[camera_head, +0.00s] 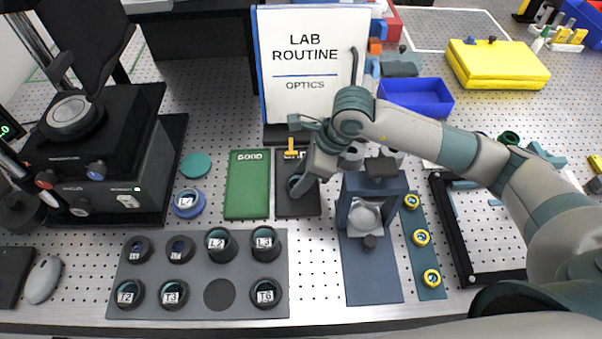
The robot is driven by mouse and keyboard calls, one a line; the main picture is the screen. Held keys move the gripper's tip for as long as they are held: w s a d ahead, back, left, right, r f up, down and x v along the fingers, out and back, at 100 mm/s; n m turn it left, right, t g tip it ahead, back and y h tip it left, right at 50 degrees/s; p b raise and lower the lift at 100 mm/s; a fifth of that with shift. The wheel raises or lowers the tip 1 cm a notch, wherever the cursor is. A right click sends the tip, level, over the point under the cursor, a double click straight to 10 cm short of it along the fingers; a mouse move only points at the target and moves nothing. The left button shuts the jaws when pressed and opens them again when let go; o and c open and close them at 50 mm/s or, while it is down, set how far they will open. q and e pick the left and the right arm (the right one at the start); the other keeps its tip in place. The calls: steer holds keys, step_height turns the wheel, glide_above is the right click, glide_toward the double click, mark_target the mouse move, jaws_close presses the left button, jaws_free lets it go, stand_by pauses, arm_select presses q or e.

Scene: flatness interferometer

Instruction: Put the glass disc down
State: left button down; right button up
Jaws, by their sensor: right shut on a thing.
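My right gripper (299,186) reaches in from the right and is shut on a small glass disc (294,181), whose teal edge shows at the fingertips. Both are over the dark mat (297,209) with a partly hidden label. The fingers cover most of the disc, and I cannot tell whether it touches the mat. The green mat (247,190), marked GOOD, lies just to the left and is bare. My left gripper is not in view.
A grey tray (200,267) in front holds several labelled round pieces and one vacant round spot (219,294). A blue ring holder (187,204) sits left of the green mat. A blue stand (371,270) is close on the right. A LAB ROUTINE board (308,110) stands behind.

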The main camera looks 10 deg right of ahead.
steer(key=shift+f, duration=0.15)
steer(key=o, duration=1.2)
steer(key=shift+c, duration=0.2)
steer(key=shift+r, duration=0.2)
steer(key=shift+d+r, duration=0.1)
steer(key=shift+r, duration=0.1)
steer(key=b+v, duration=0.4)
steer(key=v, duration=0.7)
steer(key=shift+r+b, duration=0.2)
steer(key=shift+b, duration=0.1)
steer(key=shift+s+d, duration=0.1)
steer(key=shift+d, duration=0.05)
